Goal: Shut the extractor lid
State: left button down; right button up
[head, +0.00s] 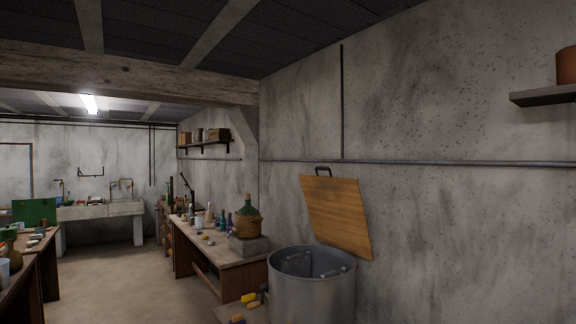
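The extractor (310,292) is a grey metal drum at the lower middle right, close to the wall. Its top is open, and some metal parts show inside. The lid (337,217) is a wooden panel that stands raised and tilted above the drum's back rim, near the wall. A dark handle (323,170) sits on the lid's upper edge. Neither of my grippers shows in the head view. The lower part of the drum is cut off by the frame.
A wooden workbench (228,262) with bottles and a wicker-covered demijohn (246,222) stands left of the drum. Small yellow items (249,298) lie on a low surface beside the drum. Another bench (38,247) is at far left. The floor (118,280) between the benches is clear.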

aim_at(335, 205)
jog(key=u, duration=0.25)
jog(key=k, duration=0.35)
jog(key=u, duration=0.5)
jog(key=i, duration=1.65)
jog(key=z, duration=0.25)
